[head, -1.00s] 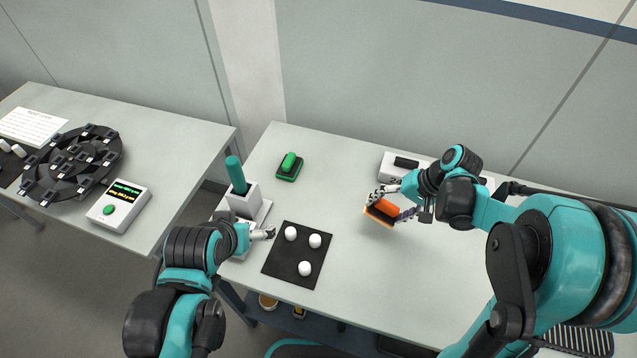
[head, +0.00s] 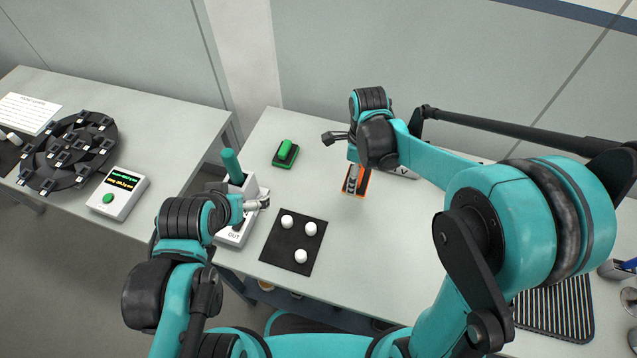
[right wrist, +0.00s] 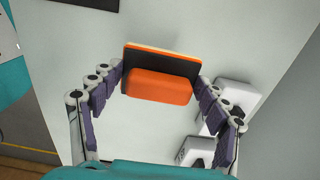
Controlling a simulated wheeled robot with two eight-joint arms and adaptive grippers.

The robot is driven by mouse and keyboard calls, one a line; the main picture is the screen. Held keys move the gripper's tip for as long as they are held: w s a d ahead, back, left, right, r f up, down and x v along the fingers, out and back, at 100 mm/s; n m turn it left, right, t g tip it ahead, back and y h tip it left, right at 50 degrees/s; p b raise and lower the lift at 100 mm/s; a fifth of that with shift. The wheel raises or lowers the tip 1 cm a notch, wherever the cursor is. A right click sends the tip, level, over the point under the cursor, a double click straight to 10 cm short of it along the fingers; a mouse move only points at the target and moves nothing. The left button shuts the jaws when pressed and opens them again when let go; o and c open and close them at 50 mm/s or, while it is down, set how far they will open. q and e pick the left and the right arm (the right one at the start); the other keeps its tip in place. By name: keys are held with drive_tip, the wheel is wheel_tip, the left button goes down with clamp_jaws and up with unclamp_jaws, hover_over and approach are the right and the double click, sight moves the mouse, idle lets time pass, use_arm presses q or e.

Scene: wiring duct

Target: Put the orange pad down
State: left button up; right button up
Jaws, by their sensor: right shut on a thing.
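The orange pad (head: 355,182) is an orange block on a black plate with an orange rim. My right gripper (right wrist: 159,82) is shut on it, one finger at each end, as the right wrist view shows. In the head view the pad hangs below my right wrist over the table (head: 345,260), partly hidden by the gripper. My left gripper (head: 262,203) is beside the white holder with the green handle (head: 234,167); its fingers are too small to judge.
A green pad (head: 286,152) stands on the table left of the orange one. A black mat (head: 279,248) with white pieces lies in front. A white box (head: 404,173) is partly hidden behind my right arm. Table between mat and right arm is clear.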

drive_tip(key=shift+w+f, duration=0.1)
drive_tip(key=w+a+f+b, duration=0.1)
drive_tip(key=w+a+f, duration=0.1)
drive_tip(key=a, duration=0.1)
drive_tip(key=w+a+f+b, duration=0.1)
drive_tip(key=a+f, duration=0.1)
drive_tip(key=a, duration=0.1)
drive_tip(key=w+a+f+b, duration=0.1)
drive_tip(key=w+a+f, duration=0.1)
drive_tip(key=a, duration=0.1)
drive_tip(key=shift+w+a+f, duration=0.2)
drive_tip(key=shift+w+f, duration=0.15)
drive_tip(key=f, duration=0.1)
drive_tip(key=f+b, duration=0.1)
drive_tip(key=shift+w+a+f, duration=0.2)
drive_tip(key=shift+a+f, duration=0.1)
drive_tip(key=shift+f, duration=0.6)
drive_tip(key=o, duration=1.2)
drive_tip(key=shift+c, duration=0.2)
drive_tip(key=shift+f, duration=0.1)
